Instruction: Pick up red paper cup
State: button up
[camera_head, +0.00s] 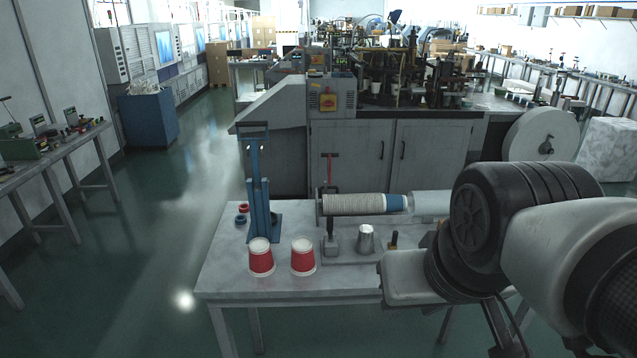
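Two red paper cups with white rims and bases stand upside down, side by side, near the front edge of the grey table. They are the left red paper cup (261,262) and the right red paper cup (303,261). A small gap separates them. My arm fills the right side of the view, to the right of both cups and apart from them. My gripper's fingers cannot be made out in this view, and nothing touches either cup.
The table (225,284) also holds a blue upright press (257,190), a horizontal wound roll (352,204) behind the cups, and a metal cup (366,239) to their right. Small red and blue rings (241,214) lie at the left. A large machine (350,155) stands behind.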

aim_at(261, 264)
jog(key=i+u, duration=0.1)
jog(key=u, duration=0.75)
jog(key=i+u, duration=0.15)
jog(key=u, duration=0.3)
jog(key=l+u, duration=0.1)
jog(key=u, duration=0.35)
jog(key=i+l, duration=0.45)
jog(key=l, duration=0.25)
jog(key=i+l, duration=0.25)
jog(key=l, duration=0.1)
